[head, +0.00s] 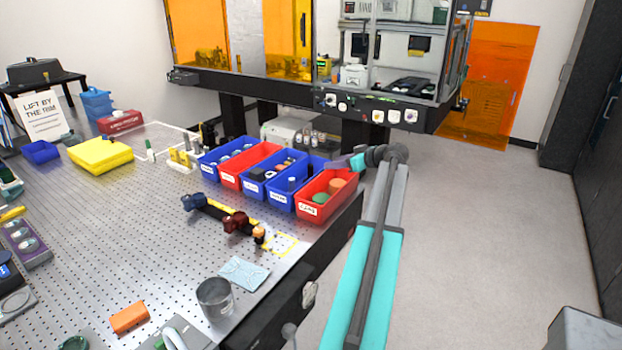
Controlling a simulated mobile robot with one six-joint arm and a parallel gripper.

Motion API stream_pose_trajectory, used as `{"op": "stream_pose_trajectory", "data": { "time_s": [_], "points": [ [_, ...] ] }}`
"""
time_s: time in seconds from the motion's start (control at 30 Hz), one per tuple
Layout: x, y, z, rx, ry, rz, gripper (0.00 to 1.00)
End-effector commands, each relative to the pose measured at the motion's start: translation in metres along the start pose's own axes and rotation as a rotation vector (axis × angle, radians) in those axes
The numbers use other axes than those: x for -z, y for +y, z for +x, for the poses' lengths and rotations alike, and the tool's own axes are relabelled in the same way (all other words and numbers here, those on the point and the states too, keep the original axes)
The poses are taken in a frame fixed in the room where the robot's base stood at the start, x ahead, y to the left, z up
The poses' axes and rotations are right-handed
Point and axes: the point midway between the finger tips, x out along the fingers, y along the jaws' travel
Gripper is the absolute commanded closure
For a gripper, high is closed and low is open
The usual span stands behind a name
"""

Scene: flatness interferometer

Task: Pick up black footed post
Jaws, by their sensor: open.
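I cannot make out a black footed post for certain at this size. Small dark parts lie in the blue bins, among them an upright dark piece in the blue bin (280,204) beside the front red bin. My arm reaches up from the bottom right, and its end bends left. My gripper (338,166) is over the back edge of the front red bin (318,213). It is open, small and dark in the picture. I see nothing held, but its fingertips are hard to make out.
The row of blue and red bins stands along the perforated table's (130,235) right edge. In front are a dark rail with mounts (237,222), a metal cup (214,299) and an orange block (129,316). A large machine (300,92) rises behind.

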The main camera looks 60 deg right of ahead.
Motion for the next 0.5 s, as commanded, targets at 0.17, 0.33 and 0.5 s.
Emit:
{"op": "stream_pose_trajectory", "data": {
  "time_s": [0.17, 0.33, 0.5],
  "points": [
    [-0.001, 0.004, 0.001, -0.004, 0.000, 0.002, 0.59],
    [-0.001, 0.005, 0.016, -0.004, -0.001, 0.004, 0.59],
    [0.000, 0.006, 0.040, -0.004, -0.001, 0.003, 0.59]
  ]
}}
